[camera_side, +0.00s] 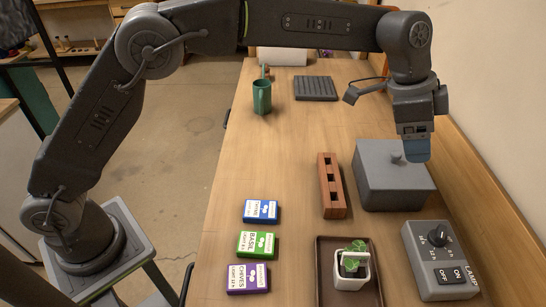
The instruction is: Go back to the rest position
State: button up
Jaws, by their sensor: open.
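My gripper (416,152) is at the right, pointing down, with a blue tip. It is just above or in front of the grey box (395,190), near the small knob on the box's top. I cannot tell whether it touches the box. Its jaws are open and nothing shows held in them. The far side of the jaws is hidden. My arm reaches across the top of the view from its base at the left.
A grey lamp control box (440,260) with dial and ON/OFF buttons, a tray (326,270) with a potted seedling (352,265), a slotted wooden block (331,186), and blue, green and purple seed packets (257,245) stand nearby. A green cup (262,97) is farther back.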

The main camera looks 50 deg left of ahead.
jog(key=s+a+r+n+t+y, duration=0.1)
jog(key=s+a+r+n, duration=0.3)
jog(key=a, duration=0.5)
jog(key=s+a+r+n+t, duration=0.1)
jog(key=s+a+r+n, duration=0.1)
jog(key=s+a+r, duration=0.5)
jog(key=s+a+f+n+t+y, duration=0.1)
jog(key=s+a+f+n, duration=0.2)
jog(key=s+a+f, duration=0.2)
jog(key=s+a+f+n+y, duration=0.2)
jog(key=s+a+f+n, duration=0.2)
jog(key=s+a, duration=0.5)
jog(key=s+f, duration=0.1)
jog(key=s, duration=0.3)
jog(key=shift+a+f+t, duration=0.15)
jog(key=shift+f+t, duration=0.05)
jog(key=shift+t, duration=0.2)
